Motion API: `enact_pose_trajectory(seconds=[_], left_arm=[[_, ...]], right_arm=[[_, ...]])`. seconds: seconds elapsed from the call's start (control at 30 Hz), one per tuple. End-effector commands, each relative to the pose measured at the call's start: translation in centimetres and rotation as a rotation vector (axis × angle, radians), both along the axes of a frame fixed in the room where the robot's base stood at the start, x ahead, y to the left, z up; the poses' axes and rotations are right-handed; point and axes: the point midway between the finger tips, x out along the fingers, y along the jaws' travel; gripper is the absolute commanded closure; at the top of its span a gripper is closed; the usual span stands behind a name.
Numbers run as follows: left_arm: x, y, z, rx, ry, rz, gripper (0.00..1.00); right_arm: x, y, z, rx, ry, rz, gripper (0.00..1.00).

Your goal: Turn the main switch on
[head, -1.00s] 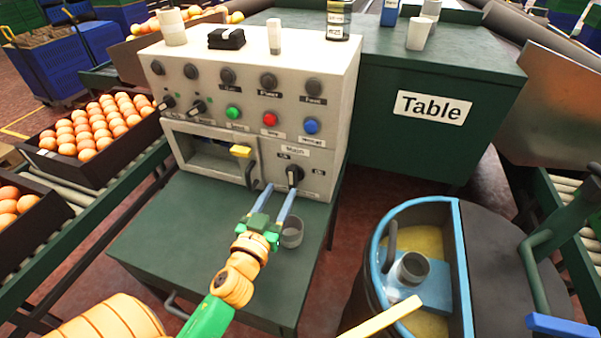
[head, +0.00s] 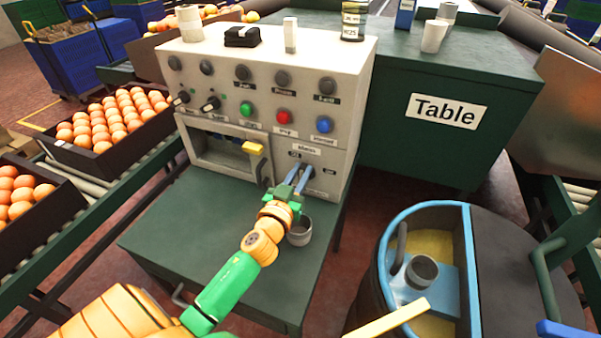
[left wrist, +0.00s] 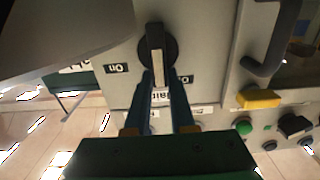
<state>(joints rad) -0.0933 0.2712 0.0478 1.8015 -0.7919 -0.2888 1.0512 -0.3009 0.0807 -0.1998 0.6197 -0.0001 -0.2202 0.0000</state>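The main switch is a black rotary knob (left wrist: 155,50) on the pale control panel (head: 355,90), below the "Main" label (head: 307,149). In the left wrist view, which is upside down, its handle stands upright in the picture. An "On" label (left wrist: 118,68) sits to one side of it. My left gripper (head: 299,172) is right at the panel in front of the switch and mostly hides it in the head view. Its two blue fingers (left wrist: 162,85) are apart, their tips by the handle's near end. I cannot tell whether they touch it.
A yellow-topped handle (head: 253,148) is left of the switch. Green, red and blue buttons (head: 284,117) are above. A blue-rimmed vat (head: 465,250) stands at the right.

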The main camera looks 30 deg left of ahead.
Motion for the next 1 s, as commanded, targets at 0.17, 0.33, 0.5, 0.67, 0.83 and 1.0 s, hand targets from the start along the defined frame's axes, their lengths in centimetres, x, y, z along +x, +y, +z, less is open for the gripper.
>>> enact_pose_trajectory(seconds=[0.17,0.33,0.5,0.67,0.83,1.0], left_arm=[[0.0,0.0,0.0,0.0,0.0,0.0,1.0],[0.0,-0.1,0.0,0.013,0.003,0.0,1.0],[0.0,-0.2,0.0,0.072,0.017,0.0,1.0],[0.1,-0.5,0.0,0.179,0.042,0.0,1.0],[0.2,-0.9,-0.1,0.333,0.078,0.0,1.0],[0.3,-1.3,-0.3,0.49,0.117,0.001,1.0]], right_arm=[[0.1,0.0,0.0,0.0,-0.001,0.0,1.0],[0.1,0.0,0.0,0.0,-0.002,0.0,1.0],[0.1,0.0,0.1,0.0,-0.002,0.0,1.0],[0.1,0.0,0.2,0.0,-0.002,0.0,1.0],[0.1,0.0,0.2,0.0,-0.002,0.0,1.0],[0.1,0.0,0.2,0.0,-0.002,0.0,1.0]])
